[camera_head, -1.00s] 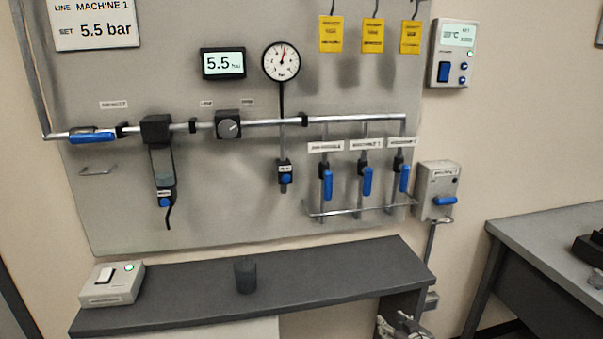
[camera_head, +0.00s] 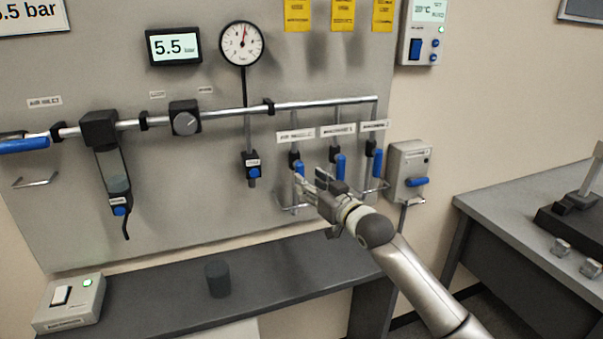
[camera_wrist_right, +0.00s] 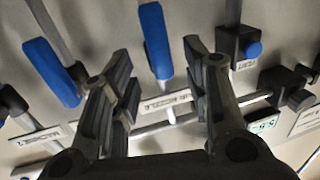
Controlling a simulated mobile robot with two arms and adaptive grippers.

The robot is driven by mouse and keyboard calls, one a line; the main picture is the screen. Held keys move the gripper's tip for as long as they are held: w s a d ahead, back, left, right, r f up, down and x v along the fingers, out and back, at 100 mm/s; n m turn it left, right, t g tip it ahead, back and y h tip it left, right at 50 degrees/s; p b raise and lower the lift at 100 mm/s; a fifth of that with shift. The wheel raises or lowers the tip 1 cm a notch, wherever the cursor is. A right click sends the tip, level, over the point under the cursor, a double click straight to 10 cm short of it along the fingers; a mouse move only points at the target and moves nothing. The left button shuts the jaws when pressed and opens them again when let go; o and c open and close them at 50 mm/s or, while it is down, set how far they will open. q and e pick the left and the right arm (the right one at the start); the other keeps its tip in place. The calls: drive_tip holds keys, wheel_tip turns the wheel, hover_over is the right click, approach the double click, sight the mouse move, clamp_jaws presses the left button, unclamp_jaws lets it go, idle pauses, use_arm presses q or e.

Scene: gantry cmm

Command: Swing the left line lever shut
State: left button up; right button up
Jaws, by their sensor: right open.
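The left line lever (camera_head: 299,168) is blue and the leftmost of three levers under the pipe. It hangs down along its vertical drop pipe, under a white label. My right gripper (camera_head: 318,183) is open in front of it and hides its lower part in the head view. In the right wrist view the lever (camera_wrist_right: 155,42) shows between the two spread fingers of my right gripper (camera_wrist_right: 158,58). I see no contact, though the remaining depth is hard to judge. My left gripper is not in view.
The middle lever (camera_head: 340,166) and right lever (camera_head: 377,163) hang close beside. A grey box with a blue handle (camera_head: 417,182) is to the right. A dark shelf (camera_head: 270,285) with a black cup (camera_head: 217,279) lies below.

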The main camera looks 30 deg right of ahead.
drive_tip(key=shift+w+d+p, duration=0.1)
drive_tip(key=shift+w+p, duration=0.3)
drive_tip(key=shift+w, duration=1.9)
clamp_jaws()
